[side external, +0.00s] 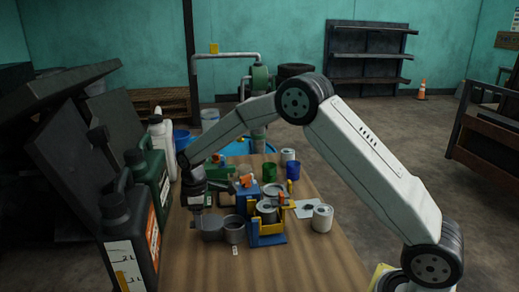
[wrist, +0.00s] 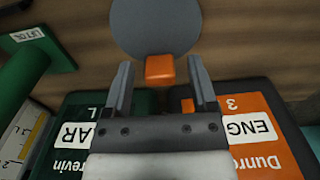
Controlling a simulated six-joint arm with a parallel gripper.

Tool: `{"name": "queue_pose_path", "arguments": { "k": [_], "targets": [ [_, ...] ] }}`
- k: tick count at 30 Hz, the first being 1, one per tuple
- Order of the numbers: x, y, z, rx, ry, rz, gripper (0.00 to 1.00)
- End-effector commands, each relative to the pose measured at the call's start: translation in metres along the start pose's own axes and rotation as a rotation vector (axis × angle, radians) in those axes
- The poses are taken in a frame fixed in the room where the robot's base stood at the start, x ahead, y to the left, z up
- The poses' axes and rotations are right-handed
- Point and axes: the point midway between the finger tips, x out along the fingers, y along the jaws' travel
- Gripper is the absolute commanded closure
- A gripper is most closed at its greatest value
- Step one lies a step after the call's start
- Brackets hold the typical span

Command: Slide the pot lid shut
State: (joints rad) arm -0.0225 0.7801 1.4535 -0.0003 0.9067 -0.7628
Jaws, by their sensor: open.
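In the wrist view a flat, round grey lid (wrist: 155,22) lies beyond my jaws, with an orange block-shaped handle (wrist: 160,70) at its near edge. My gripper (wrist: 160,63) is open, one finger on each side of the handle; I cannot tell whether either touches it. In the side external view my gripper (side external: 196,207) points down at the table's left side, close to the bottles. A grey pot (side external: 234,231) stands just right of it, beside another grey rounded shape (side external: 211,230). I cannot tell which pot the lid belongs to.
Large bottles, including a black one (side external: 128,235) and a green one (side external: 148,180), line the left side. A blue and yellow holder (side external: 267,230) with a grey can stands right of the pots. A white can (side external: 322,218) is further right. The front table (side external: 270,272) is clear.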

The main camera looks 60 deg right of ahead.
Motion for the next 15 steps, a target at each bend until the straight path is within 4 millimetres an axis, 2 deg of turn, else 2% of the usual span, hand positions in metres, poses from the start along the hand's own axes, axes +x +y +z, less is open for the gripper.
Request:
{"name": "queue_pose_path", "arguments": {
  "k": [5,6,8,12,13,15],
  "targets": [
    [0.0001,-0.0001,0.0001,0.0,0.0,0.0,0.26],
    [0.0,-0.0001,0.0001,0.0,0.0,0.0,0.33],
    [0.0,-0.0001,0.0001,0.0,0.0,0.0,0.52],
    [-0.0002,0.0,0.0001,0.0,0.0,0.0,0.96],
    [-0.0002,0.0,0.0001,0.0,0.0,0.0,1.0],
    [-0.0003,0.0,0.0001,0.0,0.0,0.0,1.0]
  ]
}}
